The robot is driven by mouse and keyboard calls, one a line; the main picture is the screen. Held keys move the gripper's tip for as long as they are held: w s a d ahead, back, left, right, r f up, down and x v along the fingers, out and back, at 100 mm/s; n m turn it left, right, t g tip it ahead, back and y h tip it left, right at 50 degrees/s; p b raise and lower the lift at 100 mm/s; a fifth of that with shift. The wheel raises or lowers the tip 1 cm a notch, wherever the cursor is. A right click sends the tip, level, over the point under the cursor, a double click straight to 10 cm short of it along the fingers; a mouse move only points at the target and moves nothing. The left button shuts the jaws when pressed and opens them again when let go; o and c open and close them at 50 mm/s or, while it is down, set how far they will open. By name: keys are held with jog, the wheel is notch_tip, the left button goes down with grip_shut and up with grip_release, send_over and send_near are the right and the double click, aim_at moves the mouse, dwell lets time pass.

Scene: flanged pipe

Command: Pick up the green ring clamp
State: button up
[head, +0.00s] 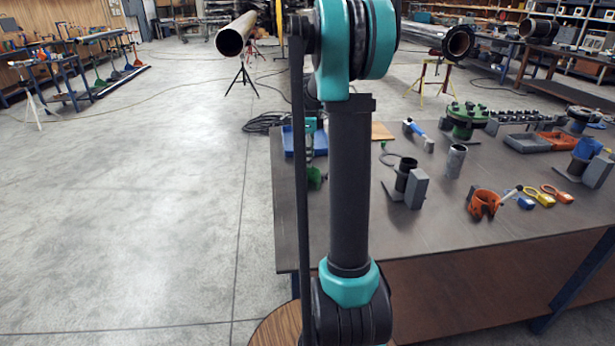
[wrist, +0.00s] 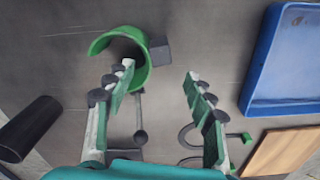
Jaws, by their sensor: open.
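The green ring clamp (wrist: 140,50) shows in the wrist view as an open green band with a dark grey block at its right side. A thin rod with a dark ball end lies below it in that picture. In the head view, a green piece of it (head: 315,178) shows beside my arm, which hides the rest. My gripper (wrist: 160,70) is open and empty, with its fingers spread. Its left fingertip overlaps the band's lower right edge in the wrist view; I cannot tell whether they touch. Its right fingertip is over bare table.
A blue tray (wrist: 250,80) lies to the right in the wrist view, with a wooden board (wrist: 280,152) below it. A dark cylinder (wrist: 28,128) lies at the left. An orange ring clamp (head: 483,204) and a grey cylinder (head: 455,161) stand farther right on the table (head: 440,228).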

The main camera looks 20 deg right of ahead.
aim_at(308, 169)
jog(key=shift+a+f, duration=0.2)
jog(key=shift+f, duration=1.15)
jog(key=shift+a+f, duration=0.15)
jog(key=shift+f, duration=1.2)
jog(key=shift+c, duration=0.3)
grip_shut()
